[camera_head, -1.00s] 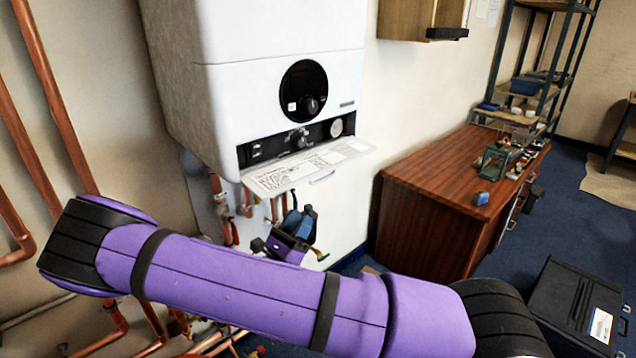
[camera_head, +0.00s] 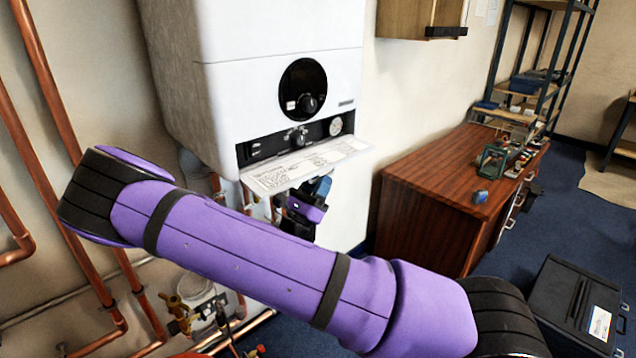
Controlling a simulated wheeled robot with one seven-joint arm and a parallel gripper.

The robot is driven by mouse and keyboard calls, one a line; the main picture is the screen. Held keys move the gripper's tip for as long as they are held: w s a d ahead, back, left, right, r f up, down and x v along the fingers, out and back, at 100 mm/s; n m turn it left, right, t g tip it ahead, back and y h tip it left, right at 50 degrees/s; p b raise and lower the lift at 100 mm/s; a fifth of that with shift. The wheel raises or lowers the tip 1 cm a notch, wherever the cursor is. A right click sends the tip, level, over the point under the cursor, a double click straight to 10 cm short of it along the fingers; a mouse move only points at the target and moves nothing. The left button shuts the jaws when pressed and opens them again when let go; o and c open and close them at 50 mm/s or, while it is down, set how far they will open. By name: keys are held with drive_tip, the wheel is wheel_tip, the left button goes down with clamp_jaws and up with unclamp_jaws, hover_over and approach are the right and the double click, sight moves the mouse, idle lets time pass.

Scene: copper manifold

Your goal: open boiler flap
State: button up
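The white boiler (camera_head: 275,75) hangs on the wall at upper centre. Its flap (camera_head: 305,166) is folded down and juts outward below the black control strip (camera_head: 295,140), with printed labels on its upper face. The knobs on the strip are exposed. My gripper (camera_head: 322,187) is below the flap's right part, purple and black with blue at the finger end. The flap hides part of the fingers, so their opening and any contact with the flap cannot be made out.
Copper pipes (camera_head: 60,120) run down the left wall. Valves and a pale fitting (camera_head: 205,300) sit low behind my purple arm. A wooden cabinet (camera_head: 430,205) stands to the right, with a black case (camera_head: 575,305) on the floor.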

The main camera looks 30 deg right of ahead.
clamp_jaws()
drive_tip(key=n+t+y, duration=0.1)
drive_tip(key=n, duration=0.1)
drive_tip(key=r+n+t+y, duration=0.1)
drive_tip(key=t, duration=0.1)
drive_tip(key=n+t, duration=0.1)
drive_tip(key=n, duration=0.1)
drive_tip(key=shift+s+r+n+t+y, duration=0.25)
drive_tip(key=shift+s+n+t+y, duration=0.05)
drive_tip(key=shift+s+t+y, duration=0.1)
unclamp_jaws()
drive_tip(key=v, duration=1)
drive_tip(key=shift+a+f, duration=0.2)
drive_tip(key=shift+f, duration=0.05)
